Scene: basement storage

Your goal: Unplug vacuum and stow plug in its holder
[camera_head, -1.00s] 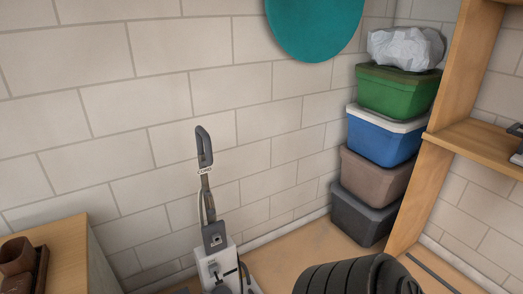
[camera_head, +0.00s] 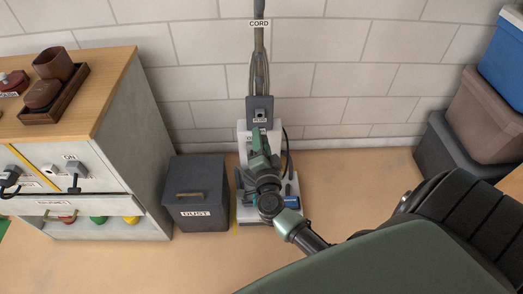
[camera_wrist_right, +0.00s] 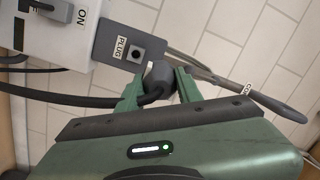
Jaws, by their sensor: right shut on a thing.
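The upright vacuum (camera_head: 243,134) stands against the back wall, with a white body and a grey handle pole labelled CORD. A dark holder box labelled PLUG (camera_wrist_right: 120,45) is on its front and also shows in the head view (camera_head: 259,108). My right gripper (camera_head: 261,140) is in front of the vacuum, just below the holder. In the wrist view its green fingers (camera_wrist_right: 160,88) are shut on a dark plug (camera_wrist_right: 157,72) with a black cord. The plug is close to the holder's socket face; I cannot tell whether they touch. My left gripper is not in view.
A cabinet (camera_head: 120,115) at left has a wooden top with a brown tray (camera_head: 57,100) and front panel fittings with black cables. A dark DUST bin (camera_head: 198,195) stands between cabinet and vacuum. Stacked bins (camera_head: 484,115) are at right. Floor in front of the DUST bin is clear.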

